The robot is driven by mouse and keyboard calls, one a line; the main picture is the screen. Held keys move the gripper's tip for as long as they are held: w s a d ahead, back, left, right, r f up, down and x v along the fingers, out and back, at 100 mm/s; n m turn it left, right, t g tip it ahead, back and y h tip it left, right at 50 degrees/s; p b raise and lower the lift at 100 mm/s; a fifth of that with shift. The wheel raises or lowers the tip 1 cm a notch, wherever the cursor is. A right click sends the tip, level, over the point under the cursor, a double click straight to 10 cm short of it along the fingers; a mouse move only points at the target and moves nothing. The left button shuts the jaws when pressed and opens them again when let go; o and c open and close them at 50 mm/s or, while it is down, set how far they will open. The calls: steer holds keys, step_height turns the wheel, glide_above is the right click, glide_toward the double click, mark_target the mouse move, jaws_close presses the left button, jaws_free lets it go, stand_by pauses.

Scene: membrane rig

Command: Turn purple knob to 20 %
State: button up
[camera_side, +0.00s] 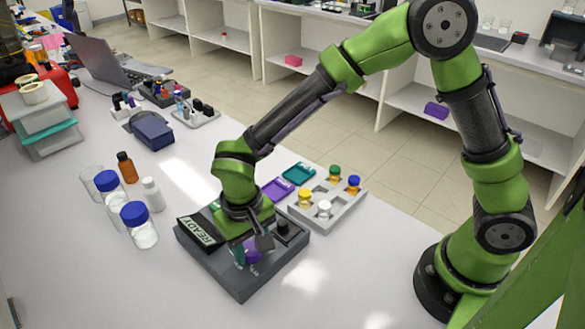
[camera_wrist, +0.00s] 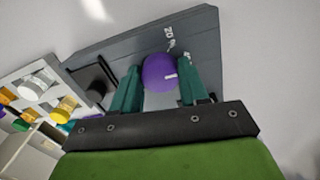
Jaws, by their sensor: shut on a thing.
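The purple knob (camera_wrist: 160,72) sits on the dark grey rig (camera_side: 240,285) and carries a short white pointer mark. My gripper (camera_wrist: 155,85) has its two green fingers on either side of the knob, shut on it. In the side view the purple knob (camera_side: 253,250) is partly hidden by my gripper (camera_side: 246,252). In the wrist view a white printed scale label, which seems to read 20, shows on the rig face (camera_wrist: 120,42) just above the knob; another mark is partly hidden by the right finger. A tilted display reading READY (camera_side: 200,232) stands at the rig's left.
A black knob (camera_side: 284,228) is on the rig, right of my gripper. A grey tray (camera_side: 330,217) with coloured-capped vials stands behind right. Blue-capped jars (camera_side: 139,225) and bottles stand left. The table front right is clear.

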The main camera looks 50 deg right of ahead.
mark_target(251, 250)
steer(key=shift+n, duration=0.3)
steer(key=n, duration=0.4)
steer(key=shift+n, duration=0.3)
steer(key=shift+d+n, duration=0.1)
steer(key=shift+n, duration=2.1)
steer(key=o, duration=1.1)
steer(key=shift+c, duration=0.2)
step_height(251, 250, up, 17)
steer(key=shift+s, duration=0.15)
